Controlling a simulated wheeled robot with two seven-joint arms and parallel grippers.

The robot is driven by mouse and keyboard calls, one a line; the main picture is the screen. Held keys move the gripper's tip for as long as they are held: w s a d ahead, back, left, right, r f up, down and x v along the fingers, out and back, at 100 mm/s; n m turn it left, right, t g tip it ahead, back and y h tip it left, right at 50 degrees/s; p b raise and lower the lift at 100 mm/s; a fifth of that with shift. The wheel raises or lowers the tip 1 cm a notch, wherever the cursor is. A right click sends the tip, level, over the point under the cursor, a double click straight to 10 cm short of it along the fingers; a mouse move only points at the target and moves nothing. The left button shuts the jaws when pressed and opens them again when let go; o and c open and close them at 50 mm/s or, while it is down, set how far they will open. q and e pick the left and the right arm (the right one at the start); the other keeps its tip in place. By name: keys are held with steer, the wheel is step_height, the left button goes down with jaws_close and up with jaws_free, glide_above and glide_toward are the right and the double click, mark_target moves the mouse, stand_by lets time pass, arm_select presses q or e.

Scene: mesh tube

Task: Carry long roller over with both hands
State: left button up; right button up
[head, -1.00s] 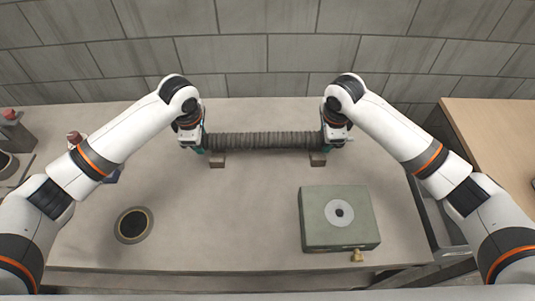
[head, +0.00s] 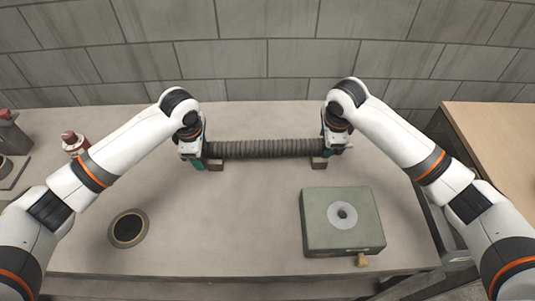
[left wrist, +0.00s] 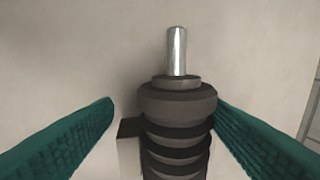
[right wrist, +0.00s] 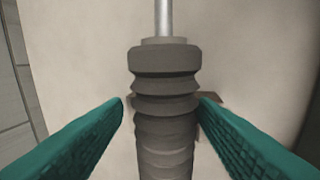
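The long roller (head: 265,148) is a dark grey ribbed tube lying crosswise near the back of the table. It lies at two small brown blocks, left (head: 215,165) and right (head: 319,163). My left gripper (head: 200,160) is around its left end; in the left wrist view its green fingers stand open beside the tube (left wrist: 178,105), with a clear gap at the left finger. My right gripper (head: 326,152) is around the right end; in the right wrist view its fingers are open on either side of the tube (right wrist: 165,85). Metal pins stick out of both ends.
A green-grey box (head: 315,236) with a round ring on top stands at the front right. A dark round disc (head: 128,229) lies at the front left. A red-capped bottle (head: 72,143) stands at the left. The front middle of the table is clear.

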steer(key=f, duration=0.1)
steer(key=s+f, duration=0.1)
steer(key=shift+s+a+f+g, duration=0.1)
steer(key=shift+s+f+g, duration=0.15)
steer(key=shift+f+g, duration=0.05)
steer(key=shift+w+r, duration=0.1)
steer(key=shift+r, duration=0.45)
arm_select(q)
steer(key=r, duration=0.5)
steer(key=s+r, duration=0.1)
steer(key=r, duration=0.1)
steer(key=shift+r, duration=0.25)
arm_select(e)
steer(key=shift+w+r, duration=0.2)
steer(key=shift+r, duration=1.05)
steer(key=r, duration=0.3)
steer(key=s+r, duration=0.1)
steer(key=r, duration=0.1)
steer(key=shift+s+r, duration=0.1)
steer(key=shift+r, duration=0.75)
arm_select(q)
steer(key=shift+s+r, duration=0.25)
